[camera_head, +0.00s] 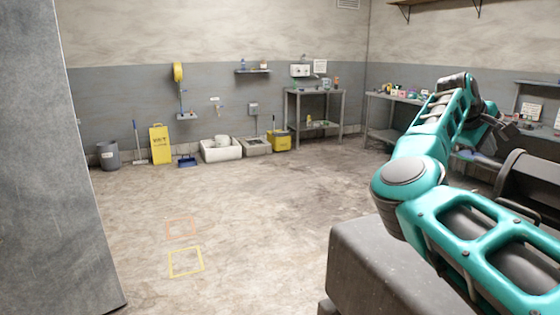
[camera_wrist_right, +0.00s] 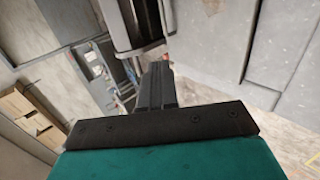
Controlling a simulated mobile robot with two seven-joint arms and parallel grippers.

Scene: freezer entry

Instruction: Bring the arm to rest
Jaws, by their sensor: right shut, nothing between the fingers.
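My right arm (camera_head: 432,130), teal with dark joints, comes in from the lower right of the head view and is bent upward at the elbow. Its forearm rises toward the upper right. My right gripper (camera_head: 508,125) is small and partly hidden behind the wrist there. In the right wrist view the dark fingers of the right gripper (camera_wrist_right: 157,82) are together, with nothing held between them. My left arm and gripper are not in view.
A grey wall (camera_head: 62,170) stands close on the left. The concrete floor (camera_head: 240,215) in the middle is clear, with orange (camera_head: 181,228) and yellow (camera_head: 186,262) outlines. A workbench (camera_head: 385,125) stands on the right.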

